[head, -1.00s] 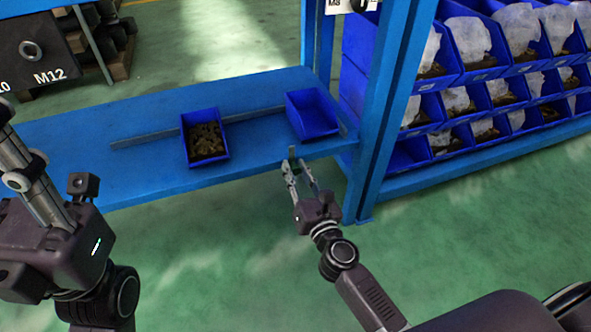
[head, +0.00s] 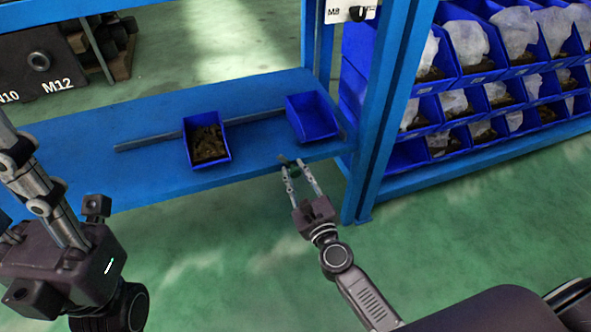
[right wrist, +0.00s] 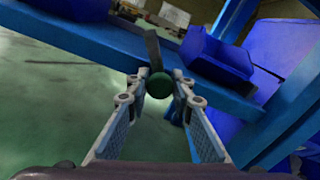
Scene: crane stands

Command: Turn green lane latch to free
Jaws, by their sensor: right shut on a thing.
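The green lane latch has a round green knob (right wrist: 159,86) and a dark flat lever (right wrist: 153,50). In the head view the latch (head: 284,160) is small, at the front edge of the blue shelf (head: 90,120), below the empty blue bin. There its lever leans to the left. My right gripper (head: 295,170) is shut on the latch, with a finger on each side of the knob in the right wrist view. My left gripper (head: 36,185) is at the left of the head view, away from the latch. Its fingertips are cut off or unclear.
On the shelf stand a blue bin of small brown parts (head: 207,143) and an empty blue bin (head: 311,118), with a metal rail (head: 150,142) behind. A blue post (head: 385,120) and a rack of filled bins (head: 465,100) are at the right. Green floor is clear in front.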

